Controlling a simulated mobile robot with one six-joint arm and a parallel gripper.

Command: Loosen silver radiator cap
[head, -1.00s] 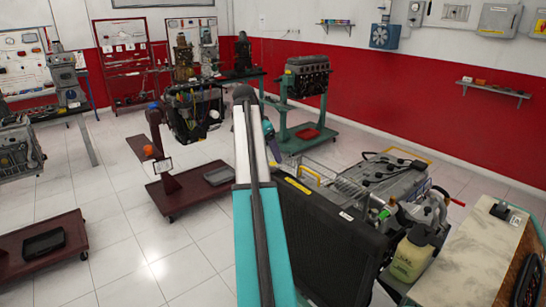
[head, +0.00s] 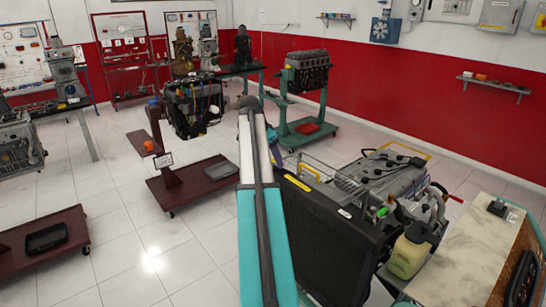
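The black radiator (head: 335,245) stands upright at the front of an engine trainer (head: 385,175), right of centre. A yellow label lies along its top edge. I cannot make out the silver radiator cap; the left end of the radiator's top is partly covered by my arm. My teal and grey arm rises from the bottom centre, just left of the radiator. Its far end bends away behind the upper link, and my gripper is not visible, so its fingers cannot be judged.
A pale fluid bottle (head: 411,252) and a worktop (head: 465,255) stand right of the radiator. A dark red stand (head: 190,183) is on the left, and a green engine stand (head: 305,135) is behind.

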